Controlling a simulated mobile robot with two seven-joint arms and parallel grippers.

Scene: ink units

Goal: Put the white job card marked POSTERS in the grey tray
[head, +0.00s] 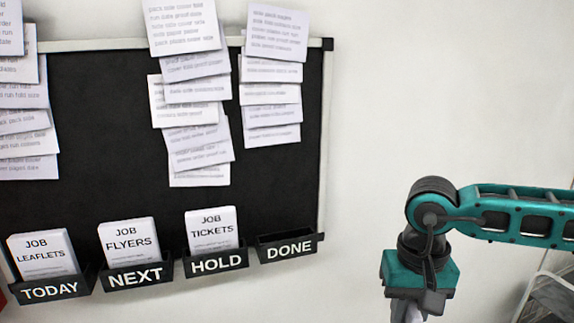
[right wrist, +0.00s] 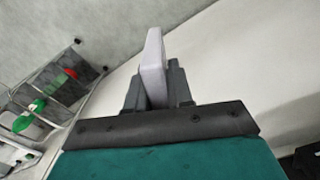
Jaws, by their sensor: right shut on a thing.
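My right gripper (right wrist: 156,84) is shut on a pale white card (right wrist: 152,60), which stands up edge-on between the fingers in the right wrist view. No lettering on this card can be read, so I cannot tell whether it says POSTERS. In the head view my right gripper (head: 408,308) points down at the bottom edge, right of the board, and its fingertips are mostly cut off. No card marked POSTERS can be read, and I cannot make out a grey tray. My left gripper is not in view.
A black board (head: 100,110) carries paper sheets. Holders TODAY (head: 50,290), NEXT (head: 137,276) and HOLD (head: 217,263) contain the LEAFLETS (head: 43,254), FLYERS (head: 129,240) and TICKETS (head: 212,230) cards. The DONE holder (head: 290,248) looks empty. A rack (head: 550,295) stands lower right.

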